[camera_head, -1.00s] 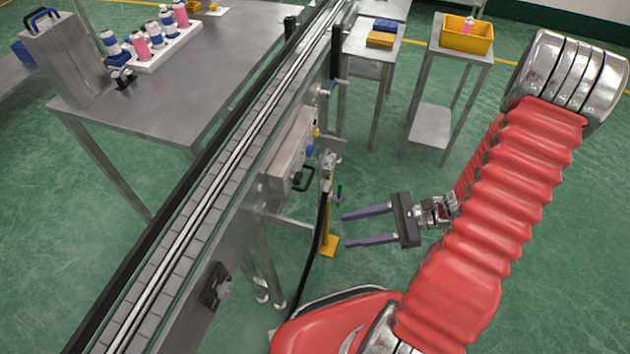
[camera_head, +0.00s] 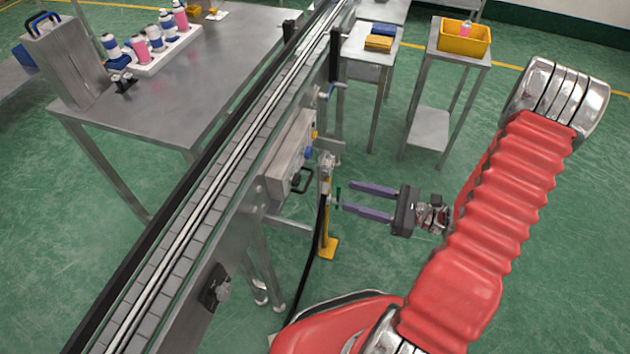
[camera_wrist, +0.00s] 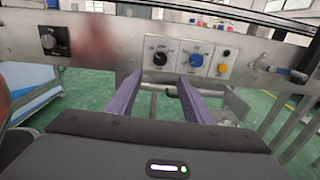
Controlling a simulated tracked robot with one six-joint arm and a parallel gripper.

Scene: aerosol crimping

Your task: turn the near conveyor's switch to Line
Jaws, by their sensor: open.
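The near conveyor (camera_head: 180,225) runs diagonally through the head view, with a control panel (camera_head: 291,150) on its right side. In the wrist view the panel (camera_wrist: 187,57) carries a black rotary switch (camera_wrist: 160,58), a blue one (camera_wrist: 196,60) and a yellow button (camera_wrist: 227,53). A separate black switch (camera_wrist: 54,40) sits further left on the conveyor's side; it also shows low in the head view (camera_head: 216,288). The lettering is too small to read. My gripper (camera_head: 349,196) is open and empty, right of the panel and apart from it. Its purple fingers (camera_wrist: 159,78) point toward the panel from below.
A yellow-footed post (camera_head: 327,215) and a black cable (camera_head: 313,260) stand between my gripper and the conveyor. A blue-handled valve (camera_wrist: 297,75) is right of the panel. Tables with bottles (camera_head: 152,40) and a yellow bin (camera_head: 463,37) stand farther back.

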